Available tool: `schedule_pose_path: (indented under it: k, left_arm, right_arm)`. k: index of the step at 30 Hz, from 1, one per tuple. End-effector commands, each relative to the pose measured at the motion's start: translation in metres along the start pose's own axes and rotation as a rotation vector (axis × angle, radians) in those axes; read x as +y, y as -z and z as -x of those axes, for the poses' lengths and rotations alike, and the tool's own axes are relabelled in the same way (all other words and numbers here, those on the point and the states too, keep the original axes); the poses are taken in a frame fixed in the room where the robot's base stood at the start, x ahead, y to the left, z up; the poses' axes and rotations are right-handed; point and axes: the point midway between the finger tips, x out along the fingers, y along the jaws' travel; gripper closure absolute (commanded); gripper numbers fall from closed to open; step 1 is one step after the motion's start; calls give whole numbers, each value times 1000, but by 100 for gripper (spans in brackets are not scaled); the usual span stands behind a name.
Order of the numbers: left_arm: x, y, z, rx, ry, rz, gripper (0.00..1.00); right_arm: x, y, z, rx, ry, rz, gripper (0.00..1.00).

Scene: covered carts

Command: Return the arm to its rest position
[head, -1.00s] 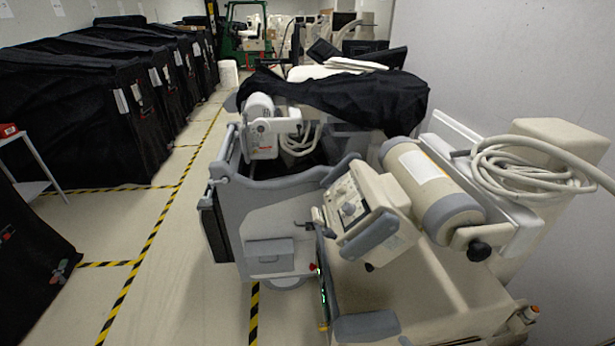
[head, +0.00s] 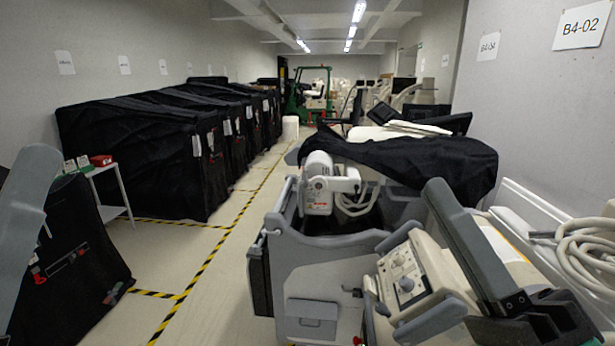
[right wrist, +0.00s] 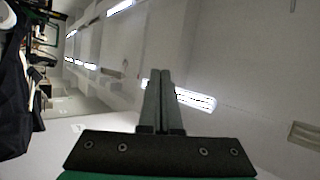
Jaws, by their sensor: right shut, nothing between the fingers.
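My right gripper (head: 437,192) is raised at the lower right of the head view. Its long grey fingers point up and away from a black mount, in front of the beige medical cart. In the right wrist view the two fingers of the right gripper (right wrist: 161,82) lie together, shut and empty, against the wall and ceiling lights. A smooth grey part, which looks like part of my left arm, stands at the left edge of the head view. Whether it includes the left gripper's fingers I cannot tell.
The grey-beige cart (head: 330,255) has a control panel (head: 402,272) and a black cover (head: 425,160) draped behind. Covered carts (head: 140,155) line the left wall. A small white table (head: 122,190) stands near them. The taped aisle (head: 235,235) is clear.

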Motion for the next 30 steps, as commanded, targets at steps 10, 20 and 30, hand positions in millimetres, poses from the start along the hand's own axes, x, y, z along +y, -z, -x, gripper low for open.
schedule_pose_path:
  k: [10,20,30]
  left_arm:
    - [0,0,0,0,0,0,50]
    - [0,113,-122,0,0,0,50]
    - [-1,197,-214,0,0,0,50]
  right_arm:
    - [-71,64,40,326,-115,1383,100]
    - [-194,117,-59,323,-114,1380,100]
    - [-285,157,-133,321,-114,1378,100]
